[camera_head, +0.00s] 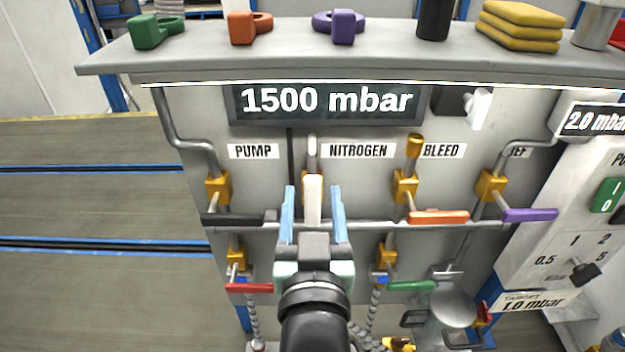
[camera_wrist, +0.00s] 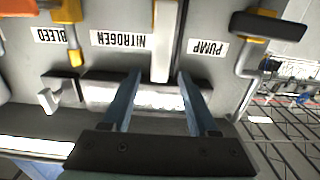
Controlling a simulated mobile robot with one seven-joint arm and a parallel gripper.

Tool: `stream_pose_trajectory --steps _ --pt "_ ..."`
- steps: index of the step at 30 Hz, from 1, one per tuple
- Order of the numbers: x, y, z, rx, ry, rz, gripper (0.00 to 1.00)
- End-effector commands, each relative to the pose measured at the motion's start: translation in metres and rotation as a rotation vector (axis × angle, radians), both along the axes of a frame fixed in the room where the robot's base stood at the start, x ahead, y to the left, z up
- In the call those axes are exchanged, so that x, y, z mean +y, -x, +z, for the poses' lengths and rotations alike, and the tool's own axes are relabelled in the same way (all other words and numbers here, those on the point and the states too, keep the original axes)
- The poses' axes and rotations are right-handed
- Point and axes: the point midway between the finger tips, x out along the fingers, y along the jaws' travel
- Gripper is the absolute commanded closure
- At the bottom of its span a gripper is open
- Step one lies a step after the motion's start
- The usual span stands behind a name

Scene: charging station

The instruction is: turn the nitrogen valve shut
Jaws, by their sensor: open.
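The nitrogen valve's white lever (camera_head: 313,200) stands upright, in line with its vertical pipe, left of the NITROGEN label (camera_head: 358,151). It also shows in the wrist view as a pale bar (camera_wrist: 165,40). My gripper (camera_head: 313,208) is open, with one blue finger on each side of the lever in the head view. In the wrist view the lever's end lies between the two fingertips (camera_wrist: 159,76), with gaps on both sides; I cannot tell how deep it sits between them. The valve body is mostly hidden behind the lever and gripper.
A black lever (camera_head: 235,219) lies level close left; orange (camera_head: 438,217) and purple (camera_head: 530,215) levers lie level at right. Red (camera_head: 249,288) and green (camera_head: 412,286) levers sit lower. The display (camera_head: 325,102) reads 1500 mbar. A shelf (camera_head: 370,62) with several objects overhangs the panel.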

Motion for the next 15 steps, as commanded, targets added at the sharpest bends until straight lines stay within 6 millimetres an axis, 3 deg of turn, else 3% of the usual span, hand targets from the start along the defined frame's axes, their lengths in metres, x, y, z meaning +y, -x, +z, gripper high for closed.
stream_pose_trajectory --steps 6,15 --pt "0.0 -0.027 0.001 0.001 0.0 0.0 0.4" --pt "0.0 -0.036 0.0 0.0 0.0 0.0 0.4"
